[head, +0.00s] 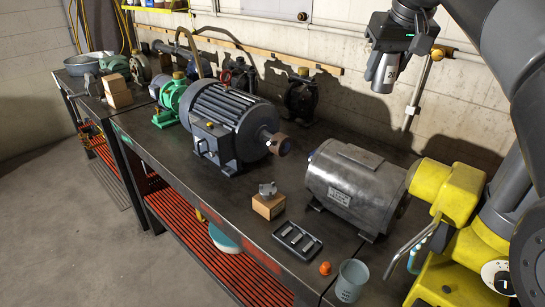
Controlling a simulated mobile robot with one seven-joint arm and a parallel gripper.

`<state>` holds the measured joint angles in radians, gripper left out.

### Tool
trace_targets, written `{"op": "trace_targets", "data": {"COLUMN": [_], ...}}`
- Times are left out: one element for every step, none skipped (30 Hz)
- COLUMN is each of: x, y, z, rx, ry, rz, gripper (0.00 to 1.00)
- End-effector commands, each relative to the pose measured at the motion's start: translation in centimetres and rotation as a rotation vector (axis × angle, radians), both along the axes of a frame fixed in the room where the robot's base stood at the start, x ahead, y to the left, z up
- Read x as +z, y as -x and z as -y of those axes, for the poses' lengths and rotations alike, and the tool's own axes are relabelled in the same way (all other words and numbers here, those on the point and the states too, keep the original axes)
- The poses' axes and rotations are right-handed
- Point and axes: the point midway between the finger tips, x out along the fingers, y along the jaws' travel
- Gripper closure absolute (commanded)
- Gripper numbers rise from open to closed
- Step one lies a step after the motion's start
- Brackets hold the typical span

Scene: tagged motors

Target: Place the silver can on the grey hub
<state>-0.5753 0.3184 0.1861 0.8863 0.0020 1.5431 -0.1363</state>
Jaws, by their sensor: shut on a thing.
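The silver can (382,75), with dark lettering on its side, hangs slightly tilted below my gripper (385,56) at the upper right. My gripper is shut on the can's upper part, well above the bench and in front of the wall. A small grey piece, which looks like the grey hub (267,188), sits on a wooden block (267,206) in front of the silver motor. The can is apart from it, higher and to the right.
A silver motor (352,185) and a dark grey motor (222,120) stand on the dark bench (185,165). A black tray (297,240), an orange cap (325,268) and a grey cup (351,279) are near the front edge. A yellow machine (447,190) stands at right.

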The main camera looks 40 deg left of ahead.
Motion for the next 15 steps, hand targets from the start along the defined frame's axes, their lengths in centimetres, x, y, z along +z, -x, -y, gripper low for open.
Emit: {"op": "trace_targets", "data": {"x": [-2.4,-3.8,-5.6,-7.0,-8.5,-10.4,-11.7,-13.1,-14.8,-16.0,-17.1,-18.5,-19.5,-20.3,-21.2], "y": [0.2,0.3,0.3,0.3,0.4,0.6,0.7,0.9,1.1,1.3,1.4,1.7,1.9,2.1,2.4], "z": [-1.7,-2.7,-3.9,-4.8,-5.6,-6.7,-7.5,-8.2,-9.1,-9.7,-10.3,-11.0,-11.4,-11.8,-12.2], "rx": [0.047,0.076,0.113,0.142,0.169,0.207,0.235,0.263,0.297,0.321,0.346,0.376,0.395,0.414,0.434], "ry": [0.005,0.005,0.005,0.005,0.004,0.005,0.005,0.005,0.003,0.004,0.003,0.002,0.002,0.002,0.001], "rz": [-0.007,-0.007,-0.007,-0.008,-0.008,-0.009,-0.008,-0.008,-0.009,-0.009,-0.008,-0.006,-0.007,-0.006,-0.004], "gripper": [0.85,0.85,0.85,0.85,0.85,0.85,0.85,0.85,0.85,0.85,0.85,0.85,0.85,0.85,0.85]}}
